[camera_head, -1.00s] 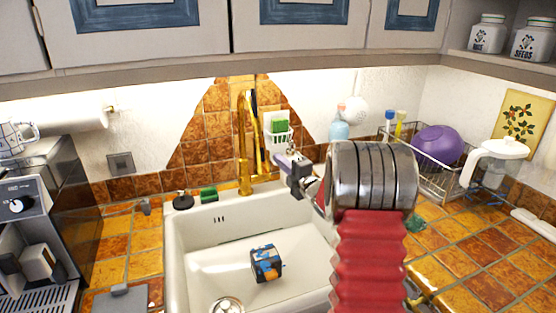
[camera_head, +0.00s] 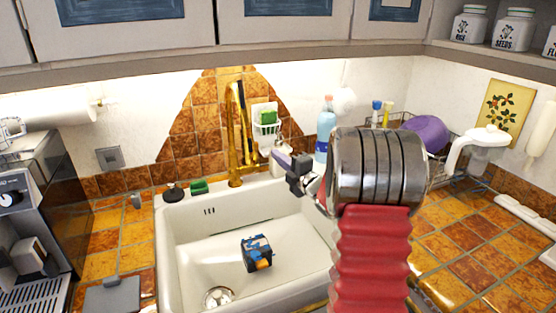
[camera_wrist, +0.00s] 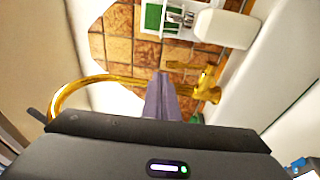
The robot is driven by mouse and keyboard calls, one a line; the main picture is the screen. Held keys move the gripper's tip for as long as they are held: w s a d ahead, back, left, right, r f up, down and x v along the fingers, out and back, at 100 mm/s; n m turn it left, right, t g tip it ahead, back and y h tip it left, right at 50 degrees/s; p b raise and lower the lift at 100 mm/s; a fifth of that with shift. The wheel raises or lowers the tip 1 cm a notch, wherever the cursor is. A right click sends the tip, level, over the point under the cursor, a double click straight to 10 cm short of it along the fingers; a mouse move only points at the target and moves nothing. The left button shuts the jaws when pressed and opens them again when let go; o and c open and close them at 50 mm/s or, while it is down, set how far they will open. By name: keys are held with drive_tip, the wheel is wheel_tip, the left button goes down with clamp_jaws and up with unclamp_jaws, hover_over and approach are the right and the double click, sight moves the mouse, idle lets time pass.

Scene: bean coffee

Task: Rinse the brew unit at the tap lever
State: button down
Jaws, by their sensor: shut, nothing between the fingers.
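The brew unit (camera_head: 257,253), a small blue and black block with an orange patch, lies in the white sink (camera_head: 190,262), near the drain. The golden tap (camera_head: 236,140) stands at the sink's back edge with its tall curved spout. In the wrist view the tap lever (camera_wrist: 186,65) shows beside the tap body (camera_wrist: 207,88), a little beyond my fingers. My gripper (camera_head: 281,158) is shut and empty, to the right of the tap above the sink's back right. It also shows in the wrist view (camera_wrist: 163,84). I cannot tell whether it touches the tap.
A dish rack with a purple bowl (camera_head: 426,134) stands further right. A green sponge (camera_head: 199,186) sits on the sink's back left rim. A coffee machine (camera_head: 30,230) stands left.

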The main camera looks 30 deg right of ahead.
wheel_tip(320, 180, up, 4)
drive_tip(key=shift+r, duration=0.2)
idle(0.5)
drive_tip(key=shift+f, duration=0.1)
idle(0.4)
